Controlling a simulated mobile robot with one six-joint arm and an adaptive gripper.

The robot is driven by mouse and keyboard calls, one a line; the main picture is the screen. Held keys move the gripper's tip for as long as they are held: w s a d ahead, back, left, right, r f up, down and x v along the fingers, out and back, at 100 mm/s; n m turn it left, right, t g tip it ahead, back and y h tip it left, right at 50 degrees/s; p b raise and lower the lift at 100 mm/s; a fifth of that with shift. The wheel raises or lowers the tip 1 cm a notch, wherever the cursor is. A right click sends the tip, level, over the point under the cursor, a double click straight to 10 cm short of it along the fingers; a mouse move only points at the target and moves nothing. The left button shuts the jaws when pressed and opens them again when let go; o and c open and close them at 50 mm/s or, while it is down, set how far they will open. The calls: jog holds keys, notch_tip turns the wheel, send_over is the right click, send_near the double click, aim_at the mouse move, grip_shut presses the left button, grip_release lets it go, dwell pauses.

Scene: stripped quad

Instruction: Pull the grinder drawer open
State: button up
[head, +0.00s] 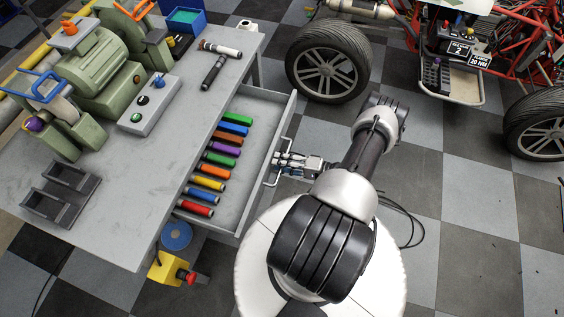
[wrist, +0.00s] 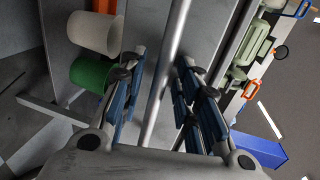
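The grey grinder drawer (head: 243,205) stands well out from the bench, with several coloured cylinders lying in a row inside. Its bar handle (head: 273,160) is on the front panel. My gripper (head: 282,161) is at this handle in the head view. In the wrist view, the handle bar (wrist: 166,75) runs between the two blue-padded fingers of my gripper (wrist: 160,70). The fingers are apart, with visible gaps on both sides of the bar, so they are around it without closing on it.
A yellow box with a red button (head: 172,270) is below the bench. A wheel (head: 328,62) stands behind the drawer.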

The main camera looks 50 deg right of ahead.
jog(key=shift+s, duration=0.1)
jog(key=v, duration=1.1)
jog(key=shift+s+d, duration=0.2)
jog(key=shift+s, duration=0.15)
jog(key=shift+r, duration=0.1)
